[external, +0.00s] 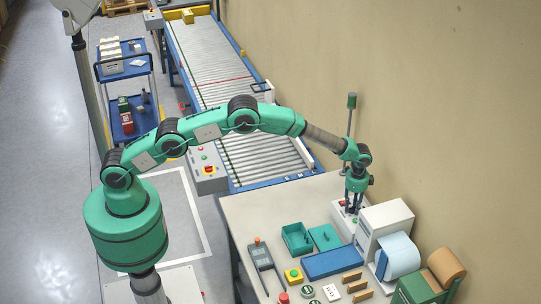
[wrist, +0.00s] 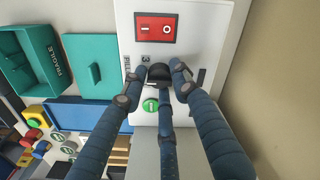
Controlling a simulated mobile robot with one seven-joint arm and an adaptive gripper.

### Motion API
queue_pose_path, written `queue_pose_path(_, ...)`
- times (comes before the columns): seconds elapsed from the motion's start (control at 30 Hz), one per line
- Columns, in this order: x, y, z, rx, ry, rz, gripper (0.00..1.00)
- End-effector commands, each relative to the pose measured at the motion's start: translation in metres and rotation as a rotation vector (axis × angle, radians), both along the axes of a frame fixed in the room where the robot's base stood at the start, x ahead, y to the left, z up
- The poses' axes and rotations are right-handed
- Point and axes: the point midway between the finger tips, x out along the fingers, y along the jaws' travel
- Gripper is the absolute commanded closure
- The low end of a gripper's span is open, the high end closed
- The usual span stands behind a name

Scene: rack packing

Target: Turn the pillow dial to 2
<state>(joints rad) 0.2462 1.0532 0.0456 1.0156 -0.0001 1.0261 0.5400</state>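The black dial (wrist: 159,73) stands on a white panel (wrist: 203,20) in the wrist view. A sideways "3" and part of a label show beside it. Its pointer setting cannot be made out. My gripper (wrist: 160,70) has blue fingers on both sides of the dial and a middle finger below it. The fingertips are very close to the dial; whether they press on it is unclear. In the external view my gripper (external: 352,204) points down over the panel beside the white machine (external: 364,240), and hides the dial.
A red rocker switch (wrist: 158,27) and a green button (wrist: 151,105) flank the dial. The machine carries a pale blue film roll (external: 401,256). A wall stands close on the right.

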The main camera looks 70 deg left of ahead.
Motion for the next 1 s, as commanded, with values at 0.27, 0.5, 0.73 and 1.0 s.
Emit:
queue_pose_path(0.27,0.0,0.0,0.0,0.0,0.0,0.001,0.66)
queue_pose_path(0.5,0.0,0.0,0.007,0.0,0.0,0.001,0.66)
queue_pose_path(0.73,0.001,0.0,0.033,-0.001,-0.002,0.001,0.66)
queue_pose_path(1.0,0.0,0.0,0.077,-0.001,-0.001,0.001,0.66)
